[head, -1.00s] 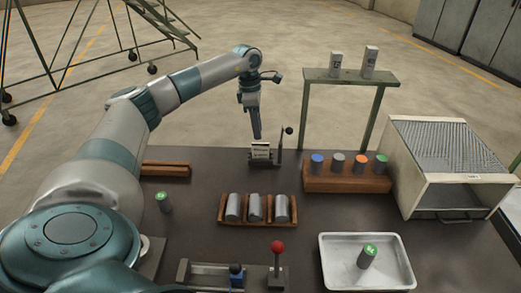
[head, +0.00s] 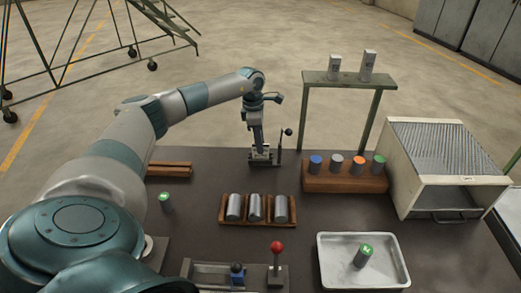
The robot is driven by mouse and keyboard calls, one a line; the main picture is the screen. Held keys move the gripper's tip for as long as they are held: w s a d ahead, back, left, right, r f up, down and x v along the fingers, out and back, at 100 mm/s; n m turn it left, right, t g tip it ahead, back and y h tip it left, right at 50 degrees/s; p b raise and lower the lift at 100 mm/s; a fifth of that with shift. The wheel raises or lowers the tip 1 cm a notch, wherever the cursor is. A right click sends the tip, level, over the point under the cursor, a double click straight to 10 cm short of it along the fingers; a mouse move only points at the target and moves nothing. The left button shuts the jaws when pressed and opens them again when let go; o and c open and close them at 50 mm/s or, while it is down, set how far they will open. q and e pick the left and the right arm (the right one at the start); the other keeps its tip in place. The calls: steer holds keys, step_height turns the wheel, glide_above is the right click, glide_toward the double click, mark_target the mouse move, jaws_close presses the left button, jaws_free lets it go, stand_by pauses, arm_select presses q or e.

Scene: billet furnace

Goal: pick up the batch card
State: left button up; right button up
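The batch card (head: 260,154) is a small pale card in a dark stand (head: 262,161) at the far edge of the dark table. My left gripper (head: 260,148) points down right at the card and covers most of it in the head view. I cannot tell whether its fingers are open or shut on the card. My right gripper is not in view.
An upright lever (head: 282,143) stands just right of the card stand. A wooden rack (head: 345,181) of coloured-top cylinders, a furnace box (head: 447,165) and a metal tray (head: 325,272) are to the right. A tray of grey billets (head: 257,222) is in front.

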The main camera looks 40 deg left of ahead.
arm_select(q)
steer(key=shift+w+d+f, duration=0.1)
steer(key=shift+f, duration=1)
jaws_close()
